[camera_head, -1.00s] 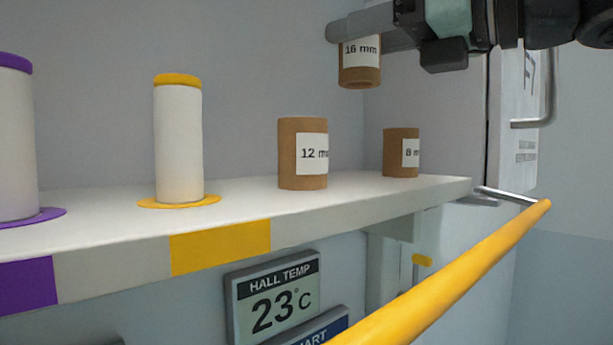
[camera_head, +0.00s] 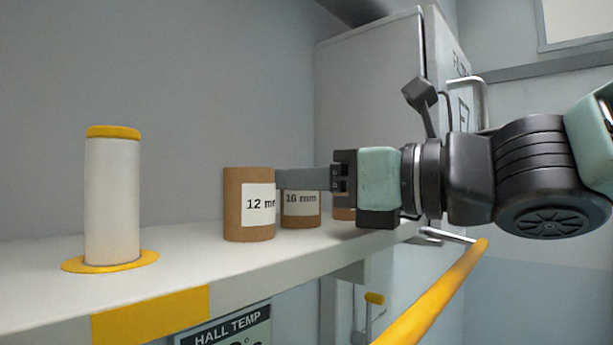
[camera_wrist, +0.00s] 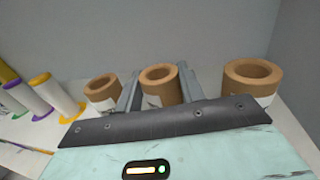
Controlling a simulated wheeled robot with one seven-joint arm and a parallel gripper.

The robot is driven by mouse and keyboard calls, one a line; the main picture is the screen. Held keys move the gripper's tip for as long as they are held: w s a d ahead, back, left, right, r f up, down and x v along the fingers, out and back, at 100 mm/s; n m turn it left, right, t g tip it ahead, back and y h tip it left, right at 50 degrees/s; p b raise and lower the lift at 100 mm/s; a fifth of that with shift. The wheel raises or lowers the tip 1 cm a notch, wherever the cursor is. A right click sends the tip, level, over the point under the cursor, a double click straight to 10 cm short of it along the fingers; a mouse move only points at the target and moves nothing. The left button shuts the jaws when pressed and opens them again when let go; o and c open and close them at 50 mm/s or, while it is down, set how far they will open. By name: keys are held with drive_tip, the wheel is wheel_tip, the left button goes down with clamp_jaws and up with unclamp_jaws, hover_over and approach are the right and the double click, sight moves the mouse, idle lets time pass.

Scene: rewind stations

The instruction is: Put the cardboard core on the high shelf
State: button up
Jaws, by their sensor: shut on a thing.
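The cardboard core labelled 16 mm (camera_head: 300,210) is upright at the high shelf (camera_head: 190,262), behind and to the right of the core labelled 12 mm. My gripper (camera_head: 292,180) reaches in from the right and is shut on the 16 mm core. In the wrist view this core (camera_wrist: 161,86) sits between my two fingers. Its base appears at the shelf surface, but I cannot tell whether it touches. My gripper hides part of its upper side.
The 12 mm core (camera_head: 236,205) stands close on the left. Another core (camera_head: 343,214) is mostly hidden behind my gripper; it shows on the right in the wrist view (camera_wrist: 246,84). A white roll (camera_head: 112,200) stands farther left on a yellow disc. A yellow rail (camera_head: 430,305) runs in front.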

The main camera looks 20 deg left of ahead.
drive_tip(key=o, duration=0.9)
drive_tip(key=shift+o, duration=0.2)
drive_tip(key=shift+r, duration=0.15)
drive_tip(key=s+d+b, duration=0.2)
drive_tip(key=d+b, duration=0.2)
drive_tip(key=d, duration=0.7)
drive_tip(key=shift+s+d, duration=0.15)
drive_tip(key=shift+d, duration=0.25)
